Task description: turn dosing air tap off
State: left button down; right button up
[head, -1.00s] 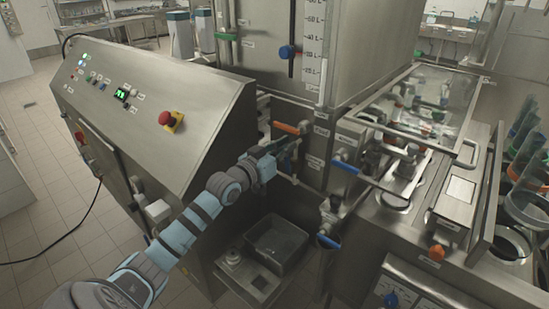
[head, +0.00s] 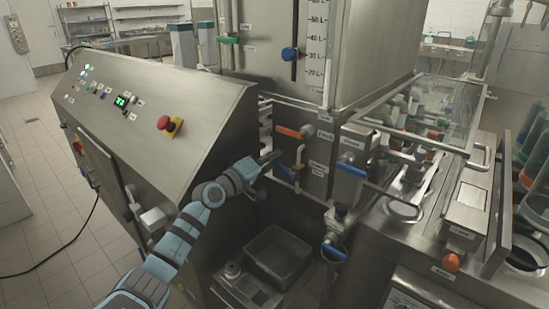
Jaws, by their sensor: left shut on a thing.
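My left gripper (head: 270,159) reaches in from the lower left to the valve panel right of the sloped control cabinet. It is shut at a small tap beside the vertical pipe (head: 299,157), below the orange tap handle (head: 288,132). A small blue handle (head: 286,173) shows just beyond and below the fingertips. I take this to be the dosing air tap, but its label is too small to read. The fingers hide part of the tap, so its exact setting cannot be told. My right gripper is not in view.
The control cabinet (head: 150,115) with a red emergency button (head: 164,122) stands close left of my arm. Blue-handled taps (head: 352,170) and (head: 334,252) stick out on the right. A grey bin (head: 277,255) sits below. The tank (head: 380,50) rises behind.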

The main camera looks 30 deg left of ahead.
pick_arm(q)
jog(key=f+n, duration=0.2)
jog(key=n, duration=0.1)
jog(key=shift+a+f+b, duration=0.2)
jog(key=shift+a+b, duration=0.15)
jog(key=shift+b, duration=0.05)
jog(key=shift+w+a+f+n, duration=0.1)
jog(key=shift+f+n, duration=0.6)
jog(key=shift+n, duration=0.7)
jog(key=c, duration=1.6)
grip_release()
jog(key=s, duration=0.7)
jog(key=shift+s+a, duration=0.15)
jog(key=shift+a, duration=0.3)
jog(key=shift+a, duration=0.1)
